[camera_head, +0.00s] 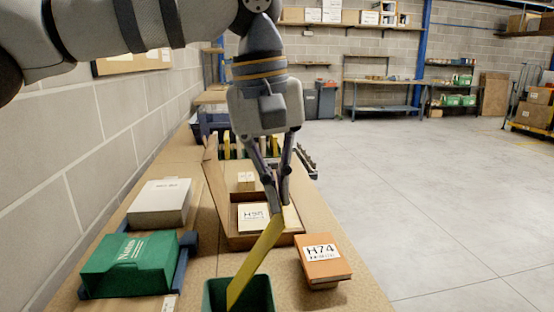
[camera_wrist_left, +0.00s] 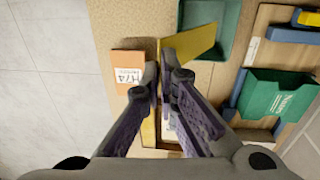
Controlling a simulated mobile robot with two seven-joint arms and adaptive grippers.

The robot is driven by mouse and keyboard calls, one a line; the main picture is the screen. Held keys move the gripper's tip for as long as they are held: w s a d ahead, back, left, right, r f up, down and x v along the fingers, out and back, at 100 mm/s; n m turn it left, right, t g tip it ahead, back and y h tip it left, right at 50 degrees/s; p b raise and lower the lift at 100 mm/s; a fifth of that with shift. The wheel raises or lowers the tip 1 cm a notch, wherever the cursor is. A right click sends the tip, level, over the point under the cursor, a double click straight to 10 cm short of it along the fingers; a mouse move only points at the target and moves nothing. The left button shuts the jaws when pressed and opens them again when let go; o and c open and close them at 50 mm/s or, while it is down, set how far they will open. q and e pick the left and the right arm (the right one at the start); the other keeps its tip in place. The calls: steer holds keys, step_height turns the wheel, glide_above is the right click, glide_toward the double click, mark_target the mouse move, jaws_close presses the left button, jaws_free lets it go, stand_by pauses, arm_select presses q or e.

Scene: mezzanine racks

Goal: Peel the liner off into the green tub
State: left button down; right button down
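My left gripper (camera_head: 279,203) points down over the bench, its fingers closed together on the upper end of a yellow strip (camera_head: 256,260), which looks like the liner. The strip slants down and its lower end is inside the green tub (camera_head: 210,293), at the near edge of the head view. In the left wrist view, the strip (camera_wrist_left: 193,43) runs from the fingertips (camera_wrist_left: 164,82) across to the tub (camera_wrist_left: 231,42). Behind the fingers is an open brown box (camera_head: 217,195) with a white H98 label inside. My right gripper is not in view.
An orange H74 box (camera_head: 323,262) lies right of the tub. A block wall runs along the left; open floor lies to the right.

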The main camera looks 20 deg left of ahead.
mark_target(277, 222)
arm_select(q)
steer(key=shift+f, duration=2.8)
steer(key=c, duration=1.7)
jaws_free()
steer(key=shift+r, duration=0.1)
